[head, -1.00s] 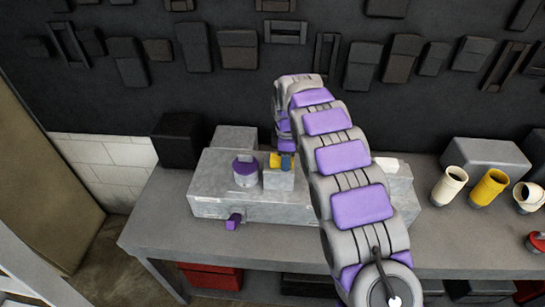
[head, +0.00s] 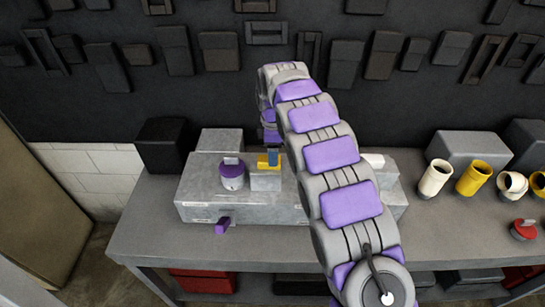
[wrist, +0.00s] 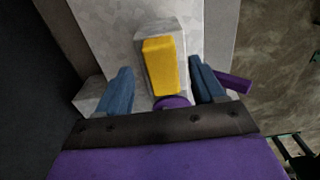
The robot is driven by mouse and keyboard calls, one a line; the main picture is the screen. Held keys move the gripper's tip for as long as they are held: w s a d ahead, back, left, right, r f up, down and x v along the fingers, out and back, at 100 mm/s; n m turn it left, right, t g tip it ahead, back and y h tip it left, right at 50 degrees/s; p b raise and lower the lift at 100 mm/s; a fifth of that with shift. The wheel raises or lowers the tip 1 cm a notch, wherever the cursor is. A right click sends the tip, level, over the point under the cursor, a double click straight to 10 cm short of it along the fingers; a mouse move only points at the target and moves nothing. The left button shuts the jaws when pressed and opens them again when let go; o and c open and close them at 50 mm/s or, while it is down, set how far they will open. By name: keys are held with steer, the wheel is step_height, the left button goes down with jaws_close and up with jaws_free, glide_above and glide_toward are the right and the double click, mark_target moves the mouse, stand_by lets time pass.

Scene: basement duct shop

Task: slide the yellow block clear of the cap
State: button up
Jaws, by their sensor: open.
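The yellow block (head: 262,163) sits on a small grey pedestal (head: 265,183) on the pale metal housing. The round purple-topped cap (head: 231,176) with a grey tab stands just left of it. In the wrist view, the block (wrist: 161,65) lies between the two spread blue fingers of my gripper (wrist: 161,78), with gaps on both sides. The purple cap (wrist: 172,101) shows beyond the block's lower end, partly hidden by my gripper's palm.
A purple knob (head: 222,226) sticks out from the housing's front (head: 195,203). A black box (head: 162,146) stands at the bench's left end. Cream and yellow pipe pieces (head: 473,179) stand to the right. The front of the bench (head: 250,243) is clear.

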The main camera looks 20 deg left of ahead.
step_height(320, 180, up, 14)
steer(key=p, duration=0.4)
steer(key=shift+a+f, duration=0.15)
steer(key=shift+a, duration=0.05)
steer(key=shift+w, duration=0.1)
stand_by(0.4)
